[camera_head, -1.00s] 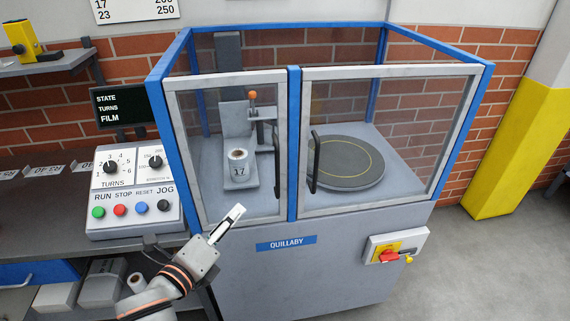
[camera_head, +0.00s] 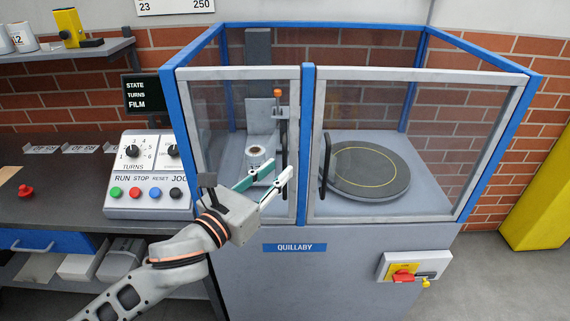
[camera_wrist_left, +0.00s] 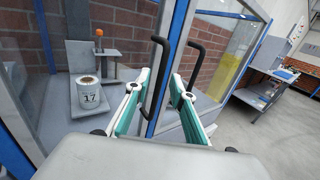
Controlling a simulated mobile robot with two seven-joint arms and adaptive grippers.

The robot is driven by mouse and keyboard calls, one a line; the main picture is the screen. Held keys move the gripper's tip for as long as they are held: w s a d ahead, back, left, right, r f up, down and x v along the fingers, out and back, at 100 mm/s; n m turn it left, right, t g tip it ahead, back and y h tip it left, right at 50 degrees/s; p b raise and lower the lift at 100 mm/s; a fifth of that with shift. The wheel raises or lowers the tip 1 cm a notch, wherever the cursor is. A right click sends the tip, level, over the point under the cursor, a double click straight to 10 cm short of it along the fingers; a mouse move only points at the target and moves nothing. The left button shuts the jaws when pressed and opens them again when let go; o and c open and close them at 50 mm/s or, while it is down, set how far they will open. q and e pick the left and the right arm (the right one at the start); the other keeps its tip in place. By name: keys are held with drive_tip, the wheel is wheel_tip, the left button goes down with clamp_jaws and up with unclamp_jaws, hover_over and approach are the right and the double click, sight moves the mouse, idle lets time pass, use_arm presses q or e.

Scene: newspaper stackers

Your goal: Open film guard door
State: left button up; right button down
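The guarded machine has two closed grey-framed clear doors. Behind the left door (camera_head: 236,74) stands a film roll marked 17 (camera_wrist_left: 89,93); the gripper partly hides it in the head view. The left door's black handle (camera_head: 284,142) is upright near the central blue post. My left gripper (camera_head: 274,178) is open in front of this door, with teal-and-white fingers apart. In the left wrist view, the left handle (camera_wrist_left: 161,72) appears between the fingertips (camera_wrist_left: 158,92); contact cannot be told. My right gripper is not in view.
The right door has its own black handle (camera_head: 326,155) close by, with a round turntable (camera_head: 368,170) behind it. A control panel (camera_head: 145,185) with buttons stands left of the machine. A red-and-yellow switch (camera_head: 405,276) sits at lower right.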

sight(284, 166)
use_arm(q)
drive_tip(key=shift+x, duration=1.95)
clamp_jaws()
drive_tip(key=shift+s, duration=0.15)
